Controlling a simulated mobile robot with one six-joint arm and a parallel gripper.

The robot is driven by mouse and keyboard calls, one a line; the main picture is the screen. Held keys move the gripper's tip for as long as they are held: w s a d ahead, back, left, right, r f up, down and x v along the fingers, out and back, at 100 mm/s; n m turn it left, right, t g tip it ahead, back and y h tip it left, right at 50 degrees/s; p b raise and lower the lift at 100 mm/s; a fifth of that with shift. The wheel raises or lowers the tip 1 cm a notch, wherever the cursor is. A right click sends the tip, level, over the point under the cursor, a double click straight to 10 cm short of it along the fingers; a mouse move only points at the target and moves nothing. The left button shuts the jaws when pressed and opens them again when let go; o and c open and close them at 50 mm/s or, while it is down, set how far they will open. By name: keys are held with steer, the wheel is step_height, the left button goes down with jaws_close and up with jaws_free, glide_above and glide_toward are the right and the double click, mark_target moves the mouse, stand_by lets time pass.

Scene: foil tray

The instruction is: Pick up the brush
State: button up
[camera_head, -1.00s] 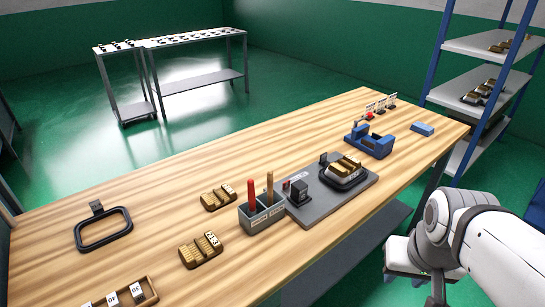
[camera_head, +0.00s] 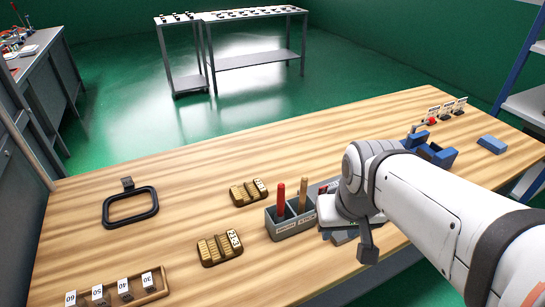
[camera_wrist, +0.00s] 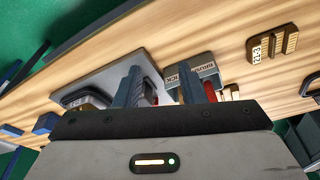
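A grey two-compartment holder (camera_head: 290,231) stands on the wooden bench. A red handle (camera_head: 281,200) stands upright in its left compartment and a tan wooden handle (camera_head: 303,195) in its right one. I cannot tell for certain which handle is the brush. My gripper (camera_wrist: 160,72) is open and empty, its fingers apart, above and to the right of the holder in the head view.
Two ribbed brass blocks (camera_head: 249,192) (camera_head: 220,248) lie left of the holder. A black loop frame (camera_head: 130,207) and a tray of numbered blocks (camera_head: 155,293) are further left. My arm hides much of the grey plate (camera_wrist: 110,80). A blue fixture (camera_head: 437,155) stands behind my arm.

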steer(key=shift+o, duration=0.4)
steer(key=shift+w+a, duration=0.1)
steer(key=shift+w, duration=0.1)
steer(key=shift+o, duration=0.4)
steer(key=shift+w, duration=0.2)
steer(key=r+m+g+p, duration=0.2)
steer(key=m+g+p, duration=0.15)
steer(key=m, duration=0.25)
glide_above(281, 196)
steer(key=shift+f+t, duration=0.2)
steer(key=shift+t, duration=0.15)
steer(key=shift+w+a+f+p, duration=0.1)
steer(key=shift+w+f+p, duration=0.05)
steer(key=shift+p, duration=0.15)
steer(key=shift+f, duration=0.4)
steer(key=f, duration=0.4)
steer(key=w+f+p, duration=0.1)
steer(key=f, duration=0.2)
